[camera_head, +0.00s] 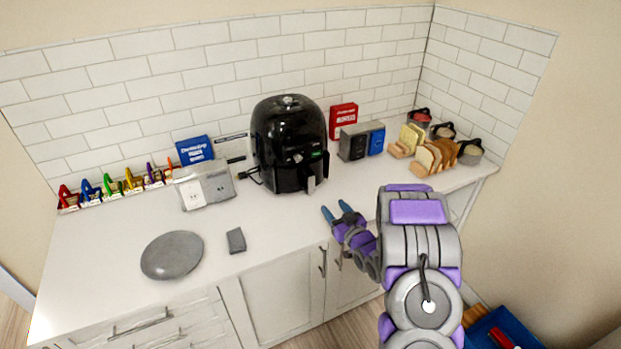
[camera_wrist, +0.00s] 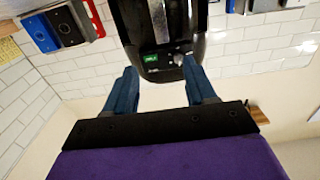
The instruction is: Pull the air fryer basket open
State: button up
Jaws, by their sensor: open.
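The black air fryer (camera_head: 288,140) stands on the white counter against the tiled wall. Its basket handle (camera_head: 311,184) sticks out at the lower front, and the basket looks closed. My gripper (camera_head: 338,212) is in front and to the right of the fryer, above the counter's front edge, apart from the handle. In the wrist view the two blue fingers of my gripper (camera_wrist: 161,88) are spread with nothing between them. The fryer (camera_wrist: 165,40) appears beyond them, upside down, with its green display and knob between and past the fingertips. The handle (camera_wrist: 168,15) points towards the top of that view.
Right of the fryer are a grey and blue box (camera_head: 361,141), a red box (camera_head: 343,120) and bread slices (camera_head: 436,157). Left are a socket block (camera_head: 205,188) and a blue box (camera_head: 195,150). A grey plate (camera_head: 172,255) and small grey block (camera_head: 236,240) lie in front.

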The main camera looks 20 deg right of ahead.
aim_at(312, 180)
jog(key=w, duration=0.5)
jog(key=w+b, duration=0.1)
jog(key=w, duration=1.1)
jog(key=shift+w+a+b, duration=0.15)
jog(key=shift+a+b, duration=0.2)
jog(key=shift+a, duration=0.05)
grip_shut()
